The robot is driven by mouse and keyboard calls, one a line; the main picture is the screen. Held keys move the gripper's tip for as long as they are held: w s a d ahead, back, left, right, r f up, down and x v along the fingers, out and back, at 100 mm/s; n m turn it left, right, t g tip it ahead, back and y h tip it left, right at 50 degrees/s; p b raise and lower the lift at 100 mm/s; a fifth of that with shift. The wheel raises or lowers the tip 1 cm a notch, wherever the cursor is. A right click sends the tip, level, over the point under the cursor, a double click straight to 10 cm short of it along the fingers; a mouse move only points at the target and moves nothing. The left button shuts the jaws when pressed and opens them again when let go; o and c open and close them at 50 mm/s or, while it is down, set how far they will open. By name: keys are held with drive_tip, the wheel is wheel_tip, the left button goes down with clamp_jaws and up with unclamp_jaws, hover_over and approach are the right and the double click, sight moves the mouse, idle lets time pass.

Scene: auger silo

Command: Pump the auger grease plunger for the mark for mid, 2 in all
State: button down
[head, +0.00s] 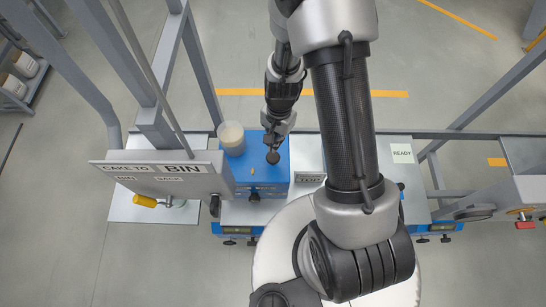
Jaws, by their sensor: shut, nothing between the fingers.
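A blue box (262,178) stands on the bench left of centre in the head view. A round black knob (272,157), which looks like the plunger, is on its top. My gripper (274,147) points down at this knob and is shut, with nothing visible held. Its tips overlap or sit just above the knob; I cannot tell whether they touch. A small orange marker (252,170) lies on the box top left of the knob. Any mark for mid is too small to read. Another dark knob (254,194) is on the front of the box.
A clear container (231,138) with beige contents is close left of the gripper. Grey frame posts (190,60) rise behind. A "READY" card (402,153) is on the right.

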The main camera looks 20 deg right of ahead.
sight(274, 155)
drive_tip(key=shift+s+a+f+b, duration=0.1)
drive_tip(key=shift+f+b, duration=0.7)
drive_tip(key=shift+f, duration=0.35)
drive_tip(key=shift+s+a+f+b, duration=0.1)
drive_tip(key=shift+f+b, duration=0.65)
drive_tip(key=shift+f, duration=0.4)
wheel_tip(274, 155, down, 3)
drive_tip(key=b, duration=0.2)
drive_tip(key=shift+b, duration=0.35)
drive_tip(key=shift+r+p, duration=0.3)
drive_tip(key=shift+r, duration=0.05)
drive_tip(key=shift+w+d+r, duration=0.1)
drive_tip(key=shift+w+d, duration=0.05)
drive_tip(key=shift+w, duration=0.05)
drive_tip(key=shift+w+d+r+p, duration=0.4)
drive_tip(key=shift+w+d+p, duration=0.25)
drive_tip(key=shift+d, duration=0.15)
drive_tip(key=shift+w+d, duration=0.2)
drive_tip(key=shift+d, duration=0.1)
drive_tip(key=shift+a, duration=0.1)
